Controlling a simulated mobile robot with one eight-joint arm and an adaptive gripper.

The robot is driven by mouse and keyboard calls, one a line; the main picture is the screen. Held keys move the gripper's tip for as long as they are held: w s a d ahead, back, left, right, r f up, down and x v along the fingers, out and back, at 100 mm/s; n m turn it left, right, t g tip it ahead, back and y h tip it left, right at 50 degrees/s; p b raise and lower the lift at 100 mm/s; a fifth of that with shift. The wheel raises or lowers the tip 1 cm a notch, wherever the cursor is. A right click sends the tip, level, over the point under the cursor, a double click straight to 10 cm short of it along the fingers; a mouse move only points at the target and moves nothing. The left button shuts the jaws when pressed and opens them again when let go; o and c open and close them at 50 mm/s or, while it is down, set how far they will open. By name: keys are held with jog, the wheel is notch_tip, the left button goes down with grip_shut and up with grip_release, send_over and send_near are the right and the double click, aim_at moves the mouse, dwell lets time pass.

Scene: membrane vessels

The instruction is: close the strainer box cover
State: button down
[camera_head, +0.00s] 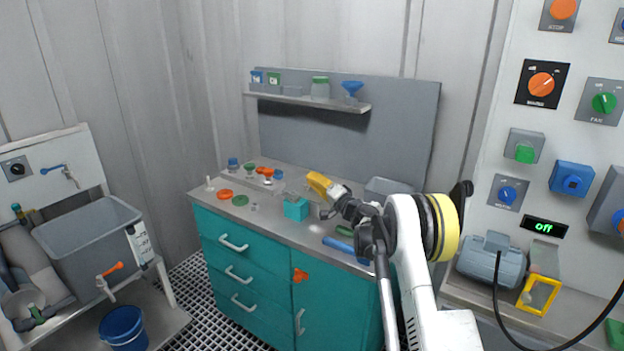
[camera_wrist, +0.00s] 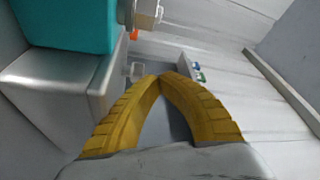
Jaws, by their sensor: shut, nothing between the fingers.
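A small teal box (camera_head: 296,210) stands on the grey counter in the head view, just left of and below my gripper. I take it to be the strainer box; its cover cannot be made out clearly there. My yellow gripper (camera_head: 312,178) is shut and empty, above and beside the box. In the wrist view the fingertips of my gripper (camera_wrist: 168,77) meet. A large teal block (camera_wrist: 68,22) fills the upper left, with a grey metal part (camera_wrist: 62,88) against it. Both are apart from the fingertips. I cannot tell whether the grey part is the cover.
The counter top (camera_head: 275,222) carries small coloured fittings on the left and a blue tool (camera_head: 340,245) on the right. A shelf (camera_head: 305,101) with jars and a blue funnel (camera_head: 352,87) hangs behind. A control panel (camera_head: 560,130) stands at the right, a grey sink (camera_head: 88,235) at the left.

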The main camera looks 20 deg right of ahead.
jog(key=shift+a+f, duration=0.2)
jog(key=shift+f, duration=0.15)
